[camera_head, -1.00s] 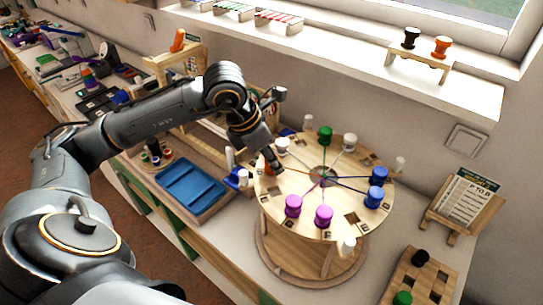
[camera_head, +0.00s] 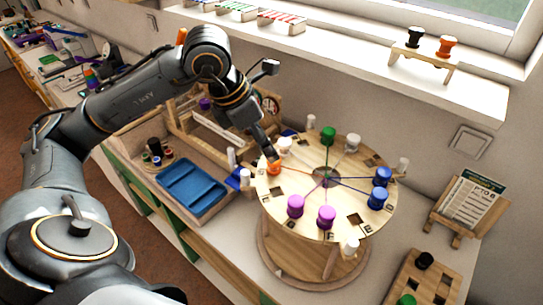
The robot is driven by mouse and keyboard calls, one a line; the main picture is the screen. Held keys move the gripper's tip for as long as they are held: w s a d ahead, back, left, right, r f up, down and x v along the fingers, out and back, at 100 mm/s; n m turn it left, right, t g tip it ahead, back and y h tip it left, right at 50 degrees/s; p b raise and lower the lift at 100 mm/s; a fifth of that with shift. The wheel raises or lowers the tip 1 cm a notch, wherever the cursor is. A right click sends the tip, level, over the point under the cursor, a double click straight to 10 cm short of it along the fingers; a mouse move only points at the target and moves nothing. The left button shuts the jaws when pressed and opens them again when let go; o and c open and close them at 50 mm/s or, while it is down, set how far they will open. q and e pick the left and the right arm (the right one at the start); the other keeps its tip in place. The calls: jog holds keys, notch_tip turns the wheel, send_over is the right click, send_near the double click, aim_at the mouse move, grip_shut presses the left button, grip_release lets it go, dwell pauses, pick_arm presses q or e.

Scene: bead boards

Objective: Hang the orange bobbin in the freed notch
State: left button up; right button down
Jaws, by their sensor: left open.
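The round wooden board (camera_head: 338,200) stands on a drum base. An orange bobbin (camera_head: 274,168) sits upright at its left edge, with an orange thread running to the dark centre hub (camera_head: 323,177). My left gripper (camera_head: 270,152) is open just above and behind this bobbin, and it is too small to tell whether a fingertip touches it. Empty square notches show at the left (camera_head: 278,192), front right (camera_head: 355,220) and back right (camera_head: 364,161). Green (camera_head: 328,135), white (camera_head: 352,142), blue (camera_head: 377,199) and purple (camera_head: 326,216) bobbins sit around the board. My right gripper is out of view.
Another orange bobbin (camera_head: 446,45) and a black one (camera_head: 415,37) stand on a small rack on the windowsill. A blue tray (camera_head: 192,187) lies left of the board. A card stand (camera_head: 463,210) and a wooden peg block (camera_head: 425,280) are at the right.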

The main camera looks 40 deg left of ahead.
pick_arm(q)
jog(key=v, duration=0.6)
jog(key=shift+f, duration=0.1)
dwell(0.6)
